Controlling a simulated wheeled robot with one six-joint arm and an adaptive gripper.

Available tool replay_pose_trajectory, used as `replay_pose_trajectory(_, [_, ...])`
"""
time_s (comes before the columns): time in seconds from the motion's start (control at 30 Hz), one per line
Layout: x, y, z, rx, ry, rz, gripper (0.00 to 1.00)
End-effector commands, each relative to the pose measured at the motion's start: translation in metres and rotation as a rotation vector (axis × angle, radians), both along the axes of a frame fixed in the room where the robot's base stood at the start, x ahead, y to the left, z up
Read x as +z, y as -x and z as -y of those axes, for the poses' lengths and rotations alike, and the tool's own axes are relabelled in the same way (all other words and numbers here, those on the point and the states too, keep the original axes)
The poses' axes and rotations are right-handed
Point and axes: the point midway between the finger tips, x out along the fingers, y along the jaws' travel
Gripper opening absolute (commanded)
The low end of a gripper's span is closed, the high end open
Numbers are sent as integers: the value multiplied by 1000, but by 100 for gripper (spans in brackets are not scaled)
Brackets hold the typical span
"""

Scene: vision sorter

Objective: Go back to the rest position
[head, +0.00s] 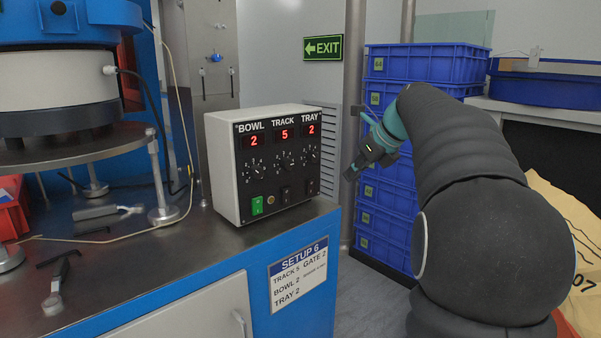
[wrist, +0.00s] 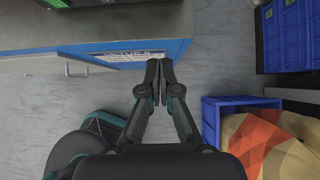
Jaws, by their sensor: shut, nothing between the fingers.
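My gripper (wrist: 160,82) is shut and empty in the wrist view, its fingertips together over the grey floor. The edge of the blue bench (wrist: 170,50) lies just beyond the fingertips in that view. In the head view my gripper (head: 350,176) is at the end of my dark arm, right of the control box and in front of the stacked blue crates. It is clear of the bench, and its fingertips look small and dark there.
The control box (head: 265,162) with red digits stands on the bench's metal top (head: 160,265). Stacked blue crates (head: 425,65) stand behind my arm. A blue bin (wrist: 212,122) with a sack (wrist: 245,140) stands on the floor at right in the wrist view.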

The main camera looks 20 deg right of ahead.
Motion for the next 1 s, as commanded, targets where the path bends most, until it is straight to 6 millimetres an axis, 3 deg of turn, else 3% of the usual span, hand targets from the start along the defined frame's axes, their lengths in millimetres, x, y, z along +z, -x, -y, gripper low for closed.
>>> replay_pose_trajectory(0.17, [0, 0, 0, 28, 21, 9, 0])
replay_pose_trajectory(0.33, [-1, -2, 5, 192, 175, 71, 0])
replay_pose_trajectory(0.53, [-49, 10, 17, 510, 444, 76, 0])
replay_pose_trajectory(0.63, [-71, 27, 15, 690, 576, 71, 0])
replay_pose_trajectory(0.77, [-94, 56, -2, 963, 746, 68, 0])
replay_pose_trajectory(1.0, [-129, 132, -61, 1556, 1051, 91, 0])
